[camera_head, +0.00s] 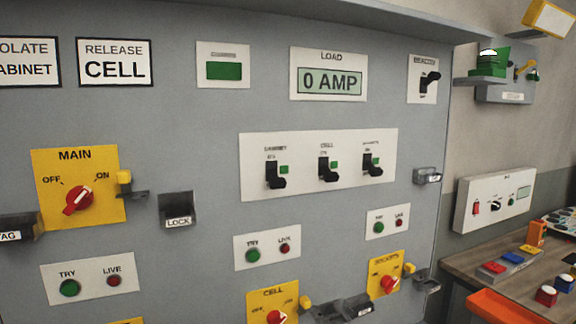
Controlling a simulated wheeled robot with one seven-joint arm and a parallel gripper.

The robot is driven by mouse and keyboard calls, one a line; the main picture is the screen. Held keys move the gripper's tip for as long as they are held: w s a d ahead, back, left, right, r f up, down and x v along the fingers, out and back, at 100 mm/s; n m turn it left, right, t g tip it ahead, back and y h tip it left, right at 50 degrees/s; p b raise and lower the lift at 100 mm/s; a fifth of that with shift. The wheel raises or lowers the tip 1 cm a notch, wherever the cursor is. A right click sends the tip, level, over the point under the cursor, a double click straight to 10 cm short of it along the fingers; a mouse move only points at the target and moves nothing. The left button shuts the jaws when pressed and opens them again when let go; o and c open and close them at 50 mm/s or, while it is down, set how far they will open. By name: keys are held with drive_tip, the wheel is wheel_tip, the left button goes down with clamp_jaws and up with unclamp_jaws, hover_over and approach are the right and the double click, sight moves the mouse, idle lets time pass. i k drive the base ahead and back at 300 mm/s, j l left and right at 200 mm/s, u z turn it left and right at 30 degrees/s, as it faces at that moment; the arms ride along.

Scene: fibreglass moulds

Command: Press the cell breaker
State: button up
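The cell breaker (327,172) is the middle of three black toggle levers on a white plate (255,200) in the centre of the grey cabinet front. The small label above it reads CELL, and a green square sits beside it. Its lever sticks out at the lower end, like the levers to its left (274,176) and right (371,167). Nothing covers it. My gripper is not in view.
Above are a LOAD display (330,82) reading 0 AMP and a green indicator (224,71). A yellow MAIN switch (105,212), a LOCK holder (178,208) and other small holders stick out around the plate. A cluttered wooden bench (470,262) stands at the right.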

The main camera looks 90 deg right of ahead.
sight(329, 176)
drive_tip(key=z, duration=3.35)
